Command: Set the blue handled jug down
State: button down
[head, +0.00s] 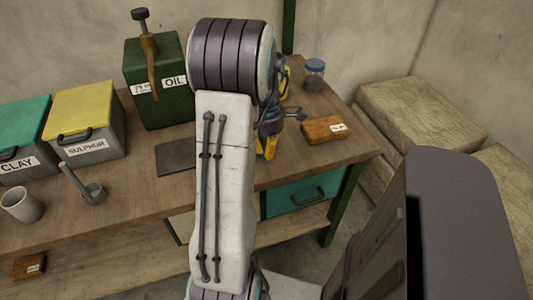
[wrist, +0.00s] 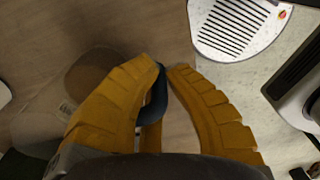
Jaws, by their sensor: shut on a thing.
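My gripper (head: 269,146) is partly hidden behind my own arm in the head view, over the right end of the wooden workbench (head: 345,155). In the wrist view its two yellow fingers (wrist: 163,68) close around a dark blue curved handle (wrist: 156,108), which I take to be the blue handled jug's. The rest of the jug cannot be made out clearly; my arm and fingers cover that area. I cannot tell whether the jug touches the bench.
Pale sacks (head: 425,110) lie beyond the bench.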

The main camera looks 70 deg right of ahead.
jog(key=shift+f, duration=0.85)
jog(key=shift+f, duration=0.1)
jog(key=c, duration=1.4)
grip_release()
notch_tip(320, 180, up, 12)
jog(key=shift+r+p, duration=0.15)
jog(key=shift+p, duration=0.7)
